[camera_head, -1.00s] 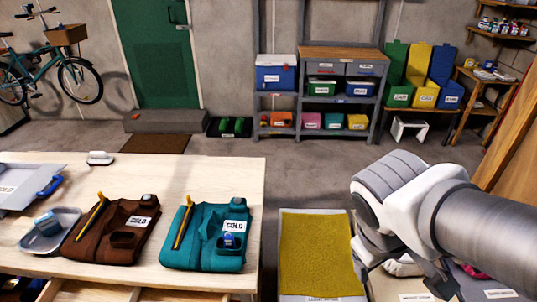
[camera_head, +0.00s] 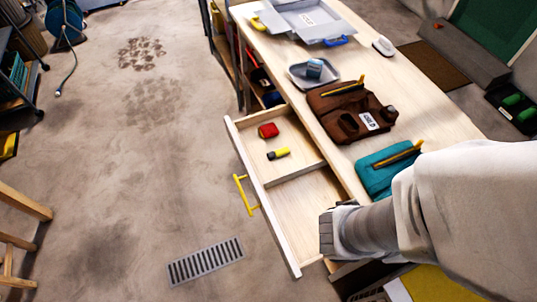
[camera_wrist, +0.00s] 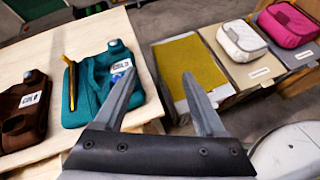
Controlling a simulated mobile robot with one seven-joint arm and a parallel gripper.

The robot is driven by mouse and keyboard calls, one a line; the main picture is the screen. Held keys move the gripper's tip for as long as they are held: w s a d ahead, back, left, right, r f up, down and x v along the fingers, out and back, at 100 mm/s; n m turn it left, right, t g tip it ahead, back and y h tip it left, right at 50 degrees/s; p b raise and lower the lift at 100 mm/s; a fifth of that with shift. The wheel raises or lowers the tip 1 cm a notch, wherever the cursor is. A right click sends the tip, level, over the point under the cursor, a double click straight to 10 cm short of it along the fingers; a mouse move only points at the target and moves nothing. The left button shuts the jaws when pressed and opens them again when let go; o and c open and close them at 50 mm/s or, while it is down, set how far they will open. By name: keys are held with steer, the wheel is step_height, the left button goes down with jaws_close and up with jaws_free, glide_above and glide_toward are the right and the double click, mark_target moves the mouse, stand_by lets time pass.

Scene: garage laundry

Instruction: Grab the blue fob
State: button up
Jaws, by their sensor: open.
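My gripper (camera_wrist: 161,71) is open and empty in the wrist view. It is in the air, with the teal folded apron (camera_wrist: 98,85) beyond its left finger. A small blue item (camera_wrist: 121,67), possibly the fob, lies at the apron's pocket beside a white label, partly behind the left finger. In the head view the teal apron (camera_head: 385,172) is partly hidden by my arm, and that item does not show. I cannot tell for sure which is the fob.
A brown apron (camera_head: 345,112) lies between tray and teal apron. An open drawer (camera_head: 292,262) juts out, holding a red item (camera_head: 268,130) and a yellow-black item (camera_head: 279,154). A yellow mat (camera_wrist: 186,62) and pink and white pouches are right of the table.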

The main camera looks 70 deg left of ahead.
steer(key=s+a+f+n+y, duration=0.3)
steer(key=s+a+n, duration=0.2)
steer(key=a, duration=0.1)
steer(key=shift+t, duration=0.4)
steer(key=shift+a+r+p+x, duration=0.15)
steer(key=shift+x, duration=2.7)
steer(key=shift+a+r+p+x, duration=0.1)
steer(key=shift+a+x, duration=0.05)
steer(key=shift+x, duration=2.7)
steer(key=shift+a+r+p+x, duration=0.15)
steer(key=shift+x, duration=2.65)
steer(key=shift+w, duration=0.2)
jaws_close()
